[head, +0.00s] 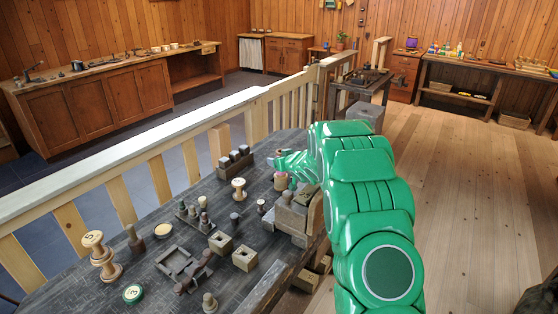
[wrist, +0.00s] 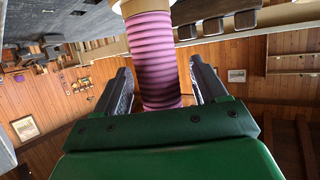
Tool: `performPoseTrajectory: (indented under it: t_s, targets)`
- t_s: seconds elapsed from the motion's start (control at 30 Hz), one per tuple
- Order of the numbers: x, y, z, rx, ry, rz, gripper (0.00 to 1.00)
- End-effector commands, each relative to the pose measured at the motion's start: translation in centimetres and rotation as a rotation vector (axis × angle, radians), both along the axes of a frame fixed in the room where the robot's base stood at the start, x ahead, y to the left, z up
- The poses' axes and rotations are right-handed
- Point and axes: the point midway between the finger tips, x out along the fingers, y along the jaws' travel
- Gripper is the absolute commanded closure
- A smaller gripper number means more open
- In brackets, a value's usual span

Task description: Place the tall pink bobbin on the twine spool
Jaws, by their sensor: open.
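The tall pink bobbin (wrist: 153,55) is ribbed, with a pale flange at its top edge in the wrist view. It stands between the two dark fingers of my gripper (wrist: 160,80), with gaps visible on both sides. In the head view a small part of the pink bobbin (head: 281,182) shows at the table's far right, just below my gripper (head: 280,163). My gripper is open around the bobbin. Pale spools stand at the table's left (head: 100,255) and middle (head: 239,188); I cannot tell which one is the twine spool.
Grey-brown blocks (head: 292,215) stand near the bobbin at the right edge. A pale railing (head: 150,130) runs along the table's far side.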

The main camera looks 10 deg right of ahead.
Motion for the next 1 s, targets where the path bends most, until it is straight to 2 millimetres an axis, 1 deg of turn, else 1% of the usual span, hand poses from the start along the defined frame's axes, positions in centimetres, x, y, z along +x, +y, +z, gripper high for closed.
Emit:
performPoseTrajectory:
  t_s: [0.2,0.3,0.5,0.7,0.83,1.0]
  targets:
    - [-1.7,-0.5,1.0,0.0,-0.002,-0.002,0.29]
    - [-1.6,-0.4,2.6,-0.002,-0.007,0.002,0.29]
    - [-1.6,-0.4,5.4,0.0,-0.004,0.0,0.29]
    - [-1.6,-0.5,7.3,0.0,-0.003,-0.001,0.29]
    - [-1.6,-0.4,7.8,0.001,-0.003,0.0,0.29]
    - [-1.6,-0.5,7.9,0.0,-0.002,-0.001,0.29]
